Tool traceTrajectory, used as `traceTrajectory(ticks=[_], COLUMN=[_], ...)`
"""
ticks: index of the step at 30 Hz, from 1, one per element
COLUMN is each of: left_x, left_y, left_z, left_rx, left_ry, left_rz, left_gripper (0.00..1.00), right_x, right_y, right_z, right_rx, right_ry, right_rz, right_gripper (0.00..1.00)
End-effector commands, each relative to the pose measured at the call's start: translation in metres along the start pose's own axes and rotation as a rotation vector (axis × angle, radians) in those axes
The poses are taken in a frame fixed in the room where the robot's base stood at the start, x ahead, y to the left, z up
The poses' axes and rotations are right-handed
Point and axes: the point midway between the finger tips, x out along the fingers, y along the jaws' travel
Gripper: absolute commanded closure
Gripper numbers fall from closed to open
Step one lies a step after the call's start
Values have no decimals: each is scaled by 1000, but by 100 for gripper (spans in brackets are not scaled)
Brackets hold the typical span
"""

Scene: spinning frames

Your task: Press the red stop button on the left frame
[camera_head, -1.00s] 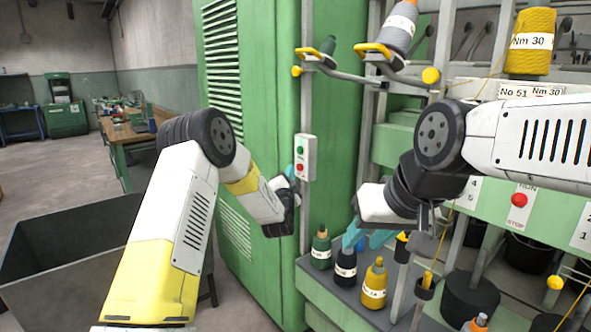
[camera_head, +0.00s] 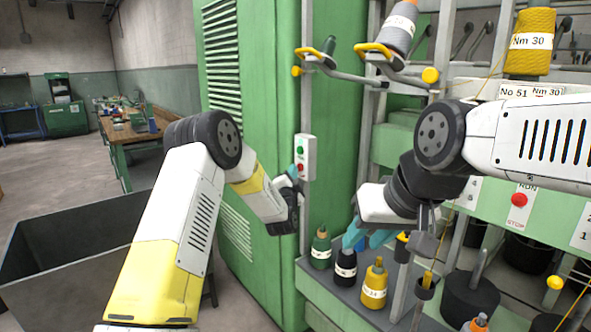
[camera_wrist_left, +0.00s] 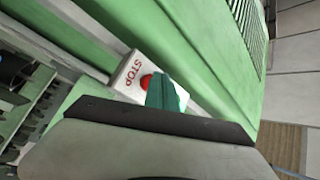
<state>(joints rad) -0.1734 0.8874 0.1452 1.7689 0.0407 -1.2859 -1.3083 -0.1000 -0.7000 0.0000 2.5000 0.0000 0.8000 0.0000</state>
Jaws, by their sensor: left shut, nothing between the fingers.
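A white switch box (camera_head: 306,158) is fixed to a post at the front edge of the left green frame (camera_head: 258,120). It has a green button (camera_head: 300,150) above a red stop button (camera_head: 299,167). In the left wrist view, the red stop button (camera_wrist_left: 146,81) shows beside the word STOP, partly covered by teal fingertips. My left gripper (camera_head: 292,173) is shut and empty, its tips at the red button; I cannot tell whether they touch it. My right gripper (camera_head: 364,236) is open and empty above the bobbin shelf.
Several yarn bobbins (camera_head: 374,284) stand on the shelf below. Another red stop button (camera_head: 519,200) is on the right frame. A grey open bin (camera_head: 60,270) stands at the lower left. Yarn cones and metal arms hang above the shelf.

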Motion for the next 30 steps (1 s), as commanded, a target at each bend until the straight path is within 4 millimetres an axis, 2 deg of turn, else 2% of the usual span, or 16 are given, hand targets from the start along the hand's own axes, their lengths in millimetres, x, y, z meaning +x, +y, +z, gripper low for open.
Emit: traceTrajectory(ticks=[22,30], left_x=[4,-2], left_y=[3,-1], left_z=[-4,0], left_rx=[0,1], left_ry=[1,2], left_rz=[1,1], left_gripper=[100,100], right_x=[0,0], right_y=[0,0], right_z=[0,0], right_rx=[0,0], right_ry=[0,0], right_rz=[0,0], right_gripper=[64,64])
